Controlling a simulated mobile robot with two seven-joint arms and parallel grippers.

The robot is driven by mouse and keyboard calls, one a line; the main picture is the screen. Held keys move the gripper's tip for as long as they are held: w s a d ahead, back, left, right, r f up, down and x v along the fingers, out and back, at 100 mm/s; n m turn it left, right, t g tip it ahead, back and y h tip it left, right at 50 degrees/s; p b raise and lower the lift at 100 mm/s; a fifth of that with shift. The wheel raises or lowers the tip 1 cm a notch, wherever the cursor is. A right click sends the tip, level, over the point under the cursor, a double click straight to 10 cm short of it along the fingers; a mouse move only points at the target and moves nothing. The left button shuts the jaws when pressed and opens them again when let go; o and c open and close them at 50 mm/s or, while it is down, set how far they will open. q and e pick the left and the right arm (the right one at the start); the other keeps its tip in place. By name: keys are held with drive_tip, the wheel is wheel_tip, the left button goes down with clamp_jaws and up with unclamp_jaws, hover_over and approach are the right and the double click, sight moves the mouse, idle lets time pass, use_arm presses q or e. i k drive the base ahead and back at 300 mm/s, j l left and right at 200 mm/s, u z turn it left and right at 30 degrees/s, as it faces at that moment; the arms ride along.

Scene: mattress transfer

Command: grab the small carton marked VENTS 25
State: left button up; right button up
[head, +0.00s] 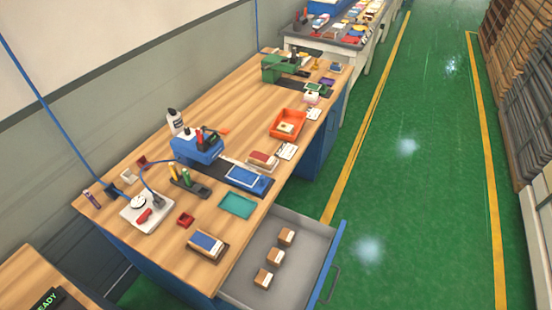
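Three small brown cartons with pale tops lie in a row in an open grey drawer (307,241). They are the far carton (286,237), the middle carton (275,257) and the near carton (263,278). They stand apart from each other. Any marking on them is too small to read, so I cannot tell which, if any, says VENTS 25. Neither of my grippers shows in the head view.
The drawer juts from a wooden workbench (240,205) into the green aisle (400,200). The bench holds a blue tool caddy (197,147), an orange tray (287,124) and a white scale-like device (146,211). The aisle floor right of the drawer is clear.

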sight(276, 256)
drive_tip(key=l+u, duration=0.3)
drive_tip(key=l, duration=0.2)
drive_tip(key=k+l+u, duration=0.3)
drive_tip(key=l, duration=0.2)
drive_tip(key=i+j+z, duration=0.2)
drive_tip(key=i+j, duration=0.2)
drive_tip(key=i, duration=0.3)
drive_tip(key=i+j+z, duration=0.15)
drive_tip(key=i+j, duration=0.3)
drive_tip(key=i, duration=0.2)
